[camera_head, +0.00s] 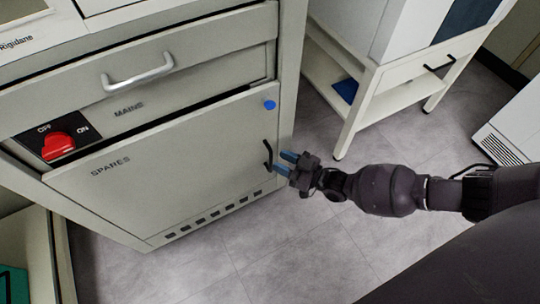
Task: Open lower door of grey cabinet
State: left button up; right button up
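The grey cabinet (190,108) stands at left and centre. My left gripper is not in view.
Above the door are a red MAINS switch (57,146) and a drawer with a silver handle (138,76). A blue round knob (269,105) is at the door's upper right. A white stand (362,105) is behind at right. Grey floor (300,245) is clear before the cabinet.

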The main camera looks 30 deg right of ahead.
aim_at(271, 170)
jog(key=shift+b+x, duration=0.35)
jog(key=shift+x, duration=1.75)
grip_shut()
